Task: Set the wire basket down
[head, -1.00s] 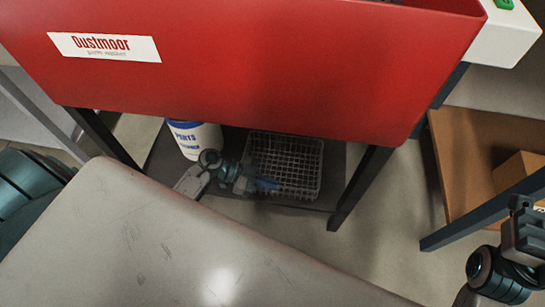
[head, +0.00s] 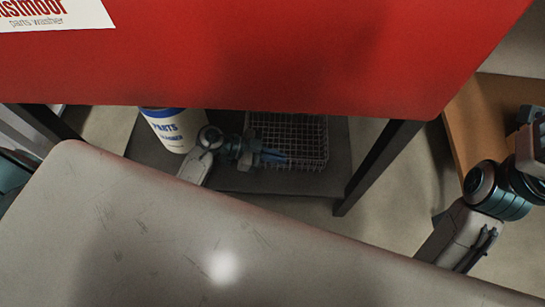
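The wire basket (head: 297,135) is a grey mesh basket under the red parts washer, at the dark lower shelf (head: 232,180). It looks level; I cannot tell whether its base touches the shelf. My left gripper (head: 276,158) overlaps the basket's near left part, its bluish fingers low against the mesh. The fingers are small and dark, so I cannot tell whether they are open or shut on the wire. My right arm is at the right edge, with its gripper (head: 533,140) partly cut off, away from the basket.
The red washer tank (head: 300,60) hangs low over the shelf and hides the basket's far edge. A white and blue parts cleaner bucket (head: 176,130) stands left of my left gripper. A dark leg (head: 378,165) stands right of the basket. A brown shelf (head: 490,105) is at the right.

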